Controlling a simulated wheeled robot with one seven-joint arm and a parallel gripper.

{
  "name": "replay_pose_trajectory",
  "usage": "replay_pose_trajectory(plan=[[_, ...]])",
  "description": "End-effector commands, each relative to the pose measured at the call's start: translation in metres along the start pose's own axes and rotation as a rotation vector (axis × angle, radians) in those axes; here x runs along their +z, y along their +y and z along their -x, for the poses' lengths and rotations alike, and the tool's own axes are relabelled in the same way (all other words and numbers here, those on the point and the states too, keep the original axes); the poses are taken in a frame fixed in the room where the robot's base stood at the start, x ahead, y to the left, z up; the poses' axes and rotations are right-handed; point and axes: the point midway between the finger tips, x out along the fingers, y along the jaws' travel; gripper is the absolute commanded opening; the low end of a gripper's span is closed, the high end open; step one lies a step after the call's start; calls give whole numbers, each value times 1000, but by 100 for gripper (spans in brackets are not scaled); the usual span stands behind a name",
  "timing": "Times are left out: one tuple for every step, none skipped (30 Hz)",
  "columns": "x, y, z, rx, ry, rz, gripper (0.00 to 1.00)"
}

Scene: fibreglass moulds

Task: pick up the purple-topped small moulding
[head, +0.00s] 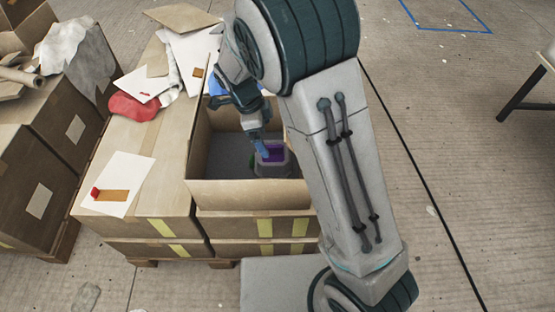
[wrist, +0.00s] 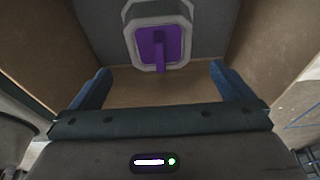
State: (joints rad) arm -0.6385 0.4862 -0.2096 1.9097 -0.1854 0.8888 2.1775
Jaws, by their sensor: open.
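The purple-topped small moulding (head: 272,160) is a grey block with a purple top. It stands inside an open cardboard box (head: 250,194), near the box's front right. In the wrist view the moulding (wrist: 145,40) shows at the top centre, with a purple bar across its purple face. My gripper (head: 262,150) reaches down into the box at the moulding in the head view. In the wrist view my gripper (wrist: 160,80) has its two blue fingers spread wide apart, with nothing between them.
The box walls stand close around my gripper. The box sits on stacked cartons (head: 266,228) on a pallet.

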Motion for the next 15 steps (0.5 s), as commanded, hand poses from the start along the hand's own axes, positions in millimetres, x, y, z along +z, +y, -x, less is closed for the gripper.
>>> replay_pose_trajectory(plan=[[0, 0, -12, 3, 2, -1, 100], [-1, 0, -17, 4, 2, -1, 100], [-1, 1, -24, 4, 2, -1, 100], [-1, 0, -29, 4, 2, -1, 100], [-1, 1, -33, 4, 2, -1, 100], [-1, 0, -38, 4, 1, -1, 100], [-1, 0, -41, 3, 1, -1, 100], [-1, 0, -43, 3, 0, -1, 100], [-1, 0, -45, 3, 0, -1, 100], [-2, 0, -47, 3, 0, -1, 100], [-2, 0, -49, 3, 0, -1, 100], [-2, 0, -52, 3, -1, -1, 100], [-2, 0, -56, 3, 0, -2, 100], [-2, 0, -60, 4, 0, -2, 100], [-2, 0, -67, 5, 1, -1, 100]])
